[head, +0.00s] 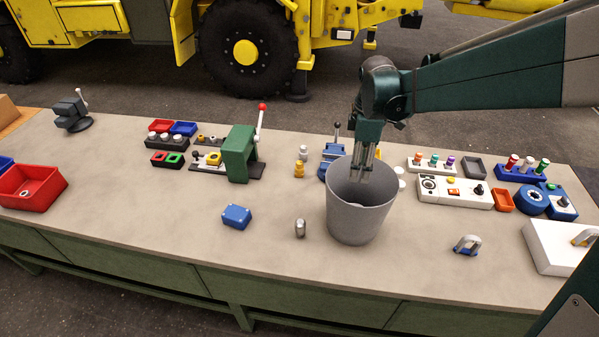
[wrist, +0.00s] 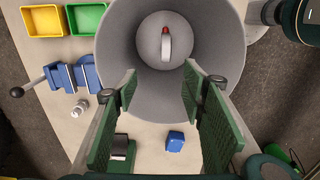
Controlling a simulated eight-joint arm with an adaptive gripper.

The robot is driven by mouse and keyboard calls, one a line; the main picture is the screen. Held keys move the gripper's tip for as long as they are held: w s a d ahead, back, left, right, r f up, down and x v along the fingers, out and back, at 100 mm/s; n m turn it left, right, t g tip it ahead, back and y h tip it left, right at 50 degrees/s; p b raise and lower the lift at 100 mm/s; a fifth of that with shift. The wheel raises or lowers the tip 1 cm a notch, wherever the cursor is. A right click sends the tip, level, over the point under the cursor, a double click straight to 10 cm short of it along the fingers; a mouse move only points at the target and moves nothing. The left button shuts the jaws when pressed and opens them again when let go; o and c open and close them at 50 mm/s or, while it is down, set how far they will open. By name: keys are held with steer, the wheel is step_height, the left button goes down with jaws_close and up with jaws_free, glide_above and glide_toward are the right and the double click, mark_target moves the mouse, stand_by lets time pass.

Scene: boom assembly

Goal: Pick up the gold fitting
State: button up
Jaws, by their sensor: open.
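The gold fitting (head: 299,170) stands upright on the bench, left of the grey bucket (head: 350,215) and just in front of a silver fitting (head: 303,152). My gripper (head: 362,172) points down over the mouth of the bucket, to the right of the gold fitting and apart from it. In the wrist view my gripper (wrist: 162,95) has its green fingers spread wide with nothing between them. I cannot make out the gold fitting in the wrist view. A small silvery fitting (wrist: 79,107) shows there, left of the fingers.
A blue vise (head: 333,160) stands behind and right of the fittings, and a green press (head: 240,153) to their left. A pale object with a red tip (wrist: 166,42) lies inside the bucket. A blue box (head: 237,216) sits front left. The bench front left is mostly clear.

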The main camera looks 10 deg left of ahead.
steer(key=w+a+r, duration=0.1)
steer(key=w+a, duration=1)
steer(key=p, duration=0.2)
glide_above(300, 162)
steer(key=f, duration=1.4)
steer(key=shift+a+f, duration=0.15)
steer(key=shift+a, duration=0.15)
steer(key=shift+f, duration=0.1)
steer(key=shift+f+b, duration=0.3)
steer(key=shift+f, duration=0.95)
steer(key=shift+s+d+f, duration=0.1)
steer(key=shift+f, duration=1.2)
steer(key=shift+d+f, duration=0.1)
steer(key=shift+f, duration=1.2)
